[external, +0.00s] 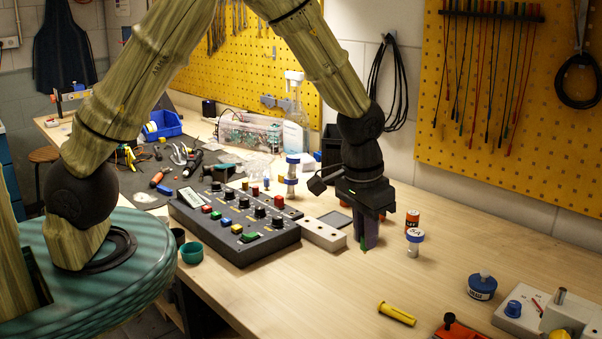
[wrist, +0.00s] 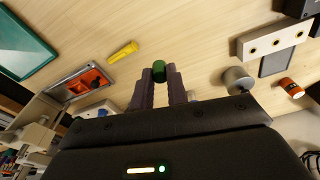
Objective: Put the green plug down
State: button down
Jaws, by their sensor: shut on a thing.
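My gripper (external: 366,236) points down over the right part of the wooden bench, just right of the pale block with holes. In the wrist view my gripper (wrist: 161,73) is shut on the green plug (wrist: 158,70), held between the fingertips. In the external view only a small part of the green plug (external: 363,244) shows at the fingertips, and the fingers hide the rest. I cannot tell whether its lower end touches the bench.
A pale block with holes (external: 323,235) and a control box (external: 235,222) stand left. A yellow plug (external: 397,313) lies in front. Bench between is clear.

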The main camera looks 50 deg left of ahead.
aim_at(363, 249)
jog(key=shift+f+p, duration=0.5)
jog(key=shift+f, duration=2.45)
jog(key=shift+f+p, duration=0.45)
jog(key=shift+f, duration=1.65)
jog(key=shift+f, duration=0.15)
jog(key=c, duration=1.4)
grip_release()
jog(key=shift+r, duration=0.2)
